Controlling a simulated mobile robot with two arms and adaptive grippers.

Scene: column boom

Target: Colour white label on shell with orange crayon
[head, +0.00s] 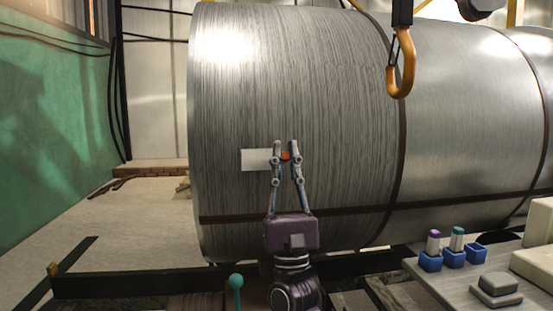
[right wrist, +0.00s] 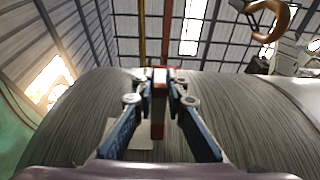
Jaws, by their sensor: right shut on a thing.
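The shell (head: 300,95) is a large grey metal cylinder lying on its side, filling the middle of the head view. The white label (head: 256,160) is a plain pale rectangle on its lower left side; its right end is partly behind my gripper. A pale patch of it shows low in the right wrist view (right wrist: 122,136). My right gripper (head: 285,148) is at the label's right end, shut on the orange crayon (head: 286,156), which looks reddish between the fingers in the right wrist view (right wrist: 158,122). I cannot tell whether the crayon touches the surface. My left gripper is out of view.
A bench (head: 445,278) at the lower right bears blue holders. Two hold a purple crayon (head: 433,241) and a teal crayon (head: 457,238); the third holder (head: 476,253) looks empty. An orange hook (head: 402,70) hangs before the shell at upper right. Dark straps circle the shell.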

